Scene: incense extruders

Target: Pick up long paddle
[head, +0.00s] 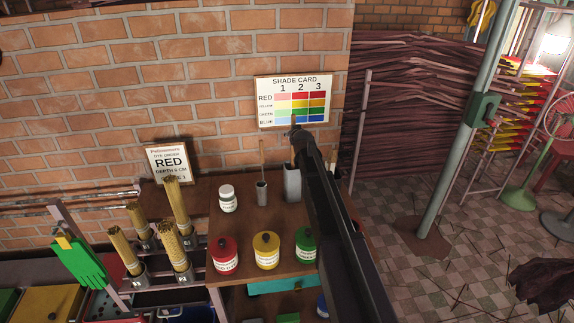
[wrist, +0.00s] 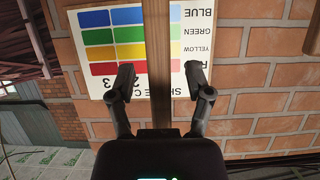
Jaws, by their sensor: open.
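The long paddle (wrist: 157,40) shows in the wrist view as a flat brown wooden strip. It runs from the top edge down between the two fingers of my gripper (wrist: 160,78), which is open. There is a visible gap on each side, and I cannot tell its depth. In the head view my gripper (head: 296,135) is at the end of my dark arm, above a tall grey container (head: 292,183) and in front of the shade card. My arm hides part of that container and most of whatever stands in it.
A shade card (head: 293,101) hangs on the brick wall close behind my gripper. A metal cup (head: 262,193) with a thin stick, a white jar (head: 228,199), and red (head: 225,254), yellow (head: 266,251) and green (head: 306,247) pots stand on the brown bench. Incense bundles (head: 178,207) stand left.

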